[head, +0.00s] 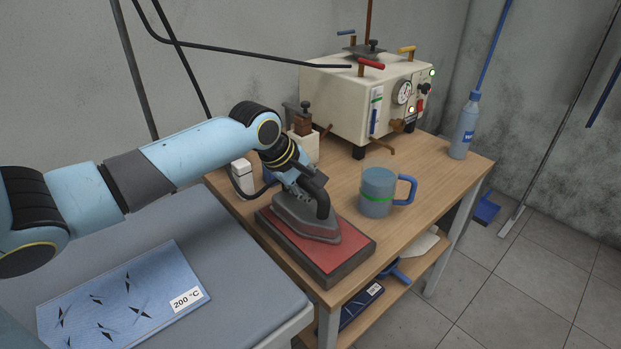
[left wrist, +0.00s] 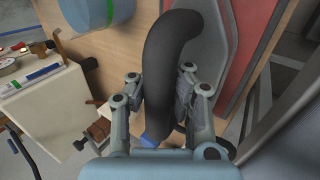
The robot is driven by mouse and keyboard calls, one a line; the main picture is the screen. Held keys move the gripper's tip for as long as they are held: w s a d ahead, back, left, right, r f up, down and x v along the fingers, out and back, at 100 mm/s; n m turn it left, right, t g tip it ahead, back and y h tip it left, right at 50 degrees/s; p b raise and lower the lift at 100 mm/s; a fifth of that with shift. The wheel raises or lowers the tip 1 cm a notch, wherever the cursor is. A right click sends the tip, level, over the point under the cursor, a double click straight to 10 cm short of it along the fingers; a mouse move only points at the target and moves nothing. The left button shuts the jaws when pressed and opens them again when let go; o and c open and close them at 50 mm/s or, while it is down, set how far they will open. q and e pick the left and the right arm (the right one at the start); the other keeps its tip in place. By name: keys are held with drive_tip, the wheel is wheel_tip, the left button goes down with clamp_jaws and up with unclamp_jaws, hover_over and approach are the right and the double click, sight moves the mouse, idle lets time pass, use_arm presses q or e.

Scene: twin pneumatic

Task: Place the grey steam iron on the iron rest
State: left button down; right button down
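The grey steam iron (head: 306,217) is over the red pad of the iron rest (head: 352,249), level, its sole at or very near the pad; I cannot tell if it touches. Its black handle shows large in the left wrist view (left wrist: 172,60), with the grey iron body (left wrist: 208,55) and the red pad (left wrist: 252,50) beside it. My left gripper (head: 300,187) is at the handle. In the left wrist view its two fingers (left wrist: 173,95) lie close on both sides of the handle, shut on it. My right gripper is not in view.
A blue-grey mug (head: 377,192) stands right of the rest on the wooden table (head: 430,200). The padded ironing board (head: 225,270) with a blue cloth (head: 110,310) is at the left.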

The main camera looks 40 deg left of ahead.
use_arm(q)
drive_tip(key=c, duration=1.8)
unclamp_jaws()
drive_tip(key=o, duration=0.4)
drive_tip(key=shift+s, duration=0.1)
drive_tip(key=shift+o, duration=0.2)
drive_tip(key=p+v, duration=0.2)
drive_tip(key=v, duration=1)
drive_tip(key=shift+d, duration=0.15)
